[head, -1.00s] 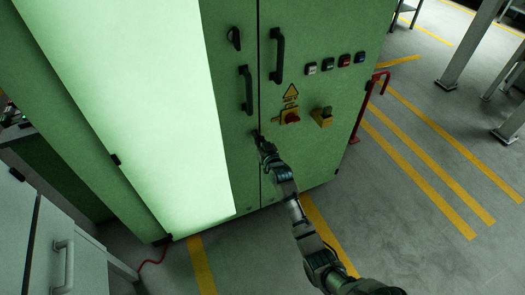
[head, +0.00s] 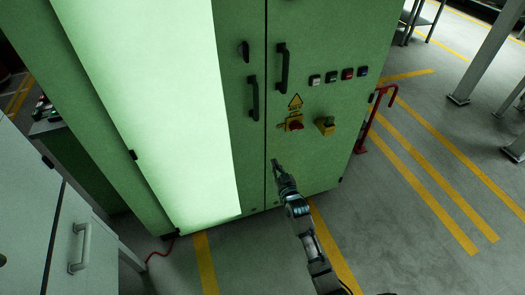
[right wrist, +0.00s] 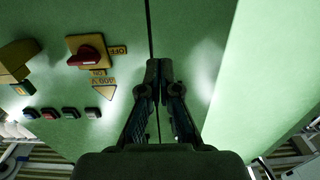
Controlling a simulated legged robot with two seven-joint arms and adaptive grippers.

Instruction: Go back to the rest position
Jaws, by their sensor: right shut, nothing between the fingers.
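My right gripper (head: 277,164) is in front of the lower part of the green cabinet (head: 325,165), below the door handles and the red knob. It is empty and its fingers are together. In the right wrist view the shut fingers (right wrist: 158,70) point at the cabinet face, over the dark seam between the doors. I cannot tell how wide the gap to the face is. My left gripper is not in view.
The cabinet has black handles (head: 282,68), a red knob (head: 296,125) on a yellow plate, a yellow box (head: 325,126) and several buttons. A red rail (head: 374,118) stands at its right side. A grey cabinet (head: 70,235) is at lower left.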

